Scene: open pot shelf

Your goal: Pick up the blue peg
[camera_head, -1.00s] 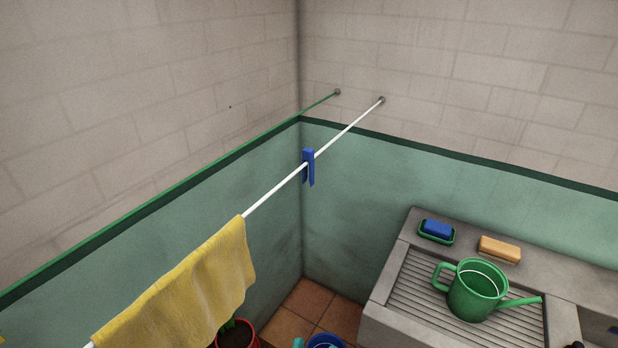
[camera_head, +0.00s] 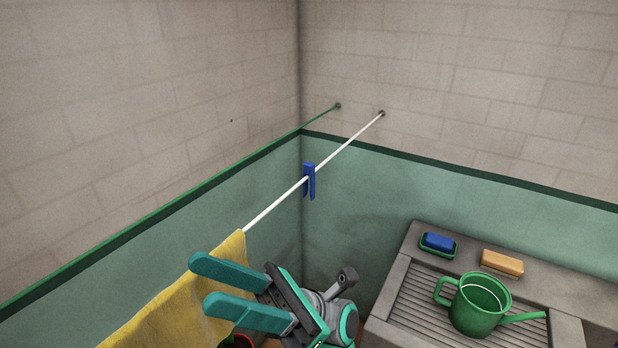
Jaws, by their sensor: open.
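The blue peg (camera_head: 309,181) is clipped over the white line (camera_head: 345,145) and hangs down from it, near the room's corner. My gripper (camera_head: 198,284) is in the lower middle of the head view, in front of the yellow cloth. Its two teal fingers point left and are apart, with nothing between them. In the picture, the gripper is below and left of the peg, clear of it. The peg is in full view.
A yellow cloth (camera_head: 165,314) hangs on the line, partly hidden behind my gripper. A green line (camera_head: 320,115) runs along the left wall. At right, a stone sink (camera_head: 395,318) holds a green watering can (camera_head: 480,305), a blue sponge (camera_head: 438,241) and an orange bar (camera_head: 502,262).

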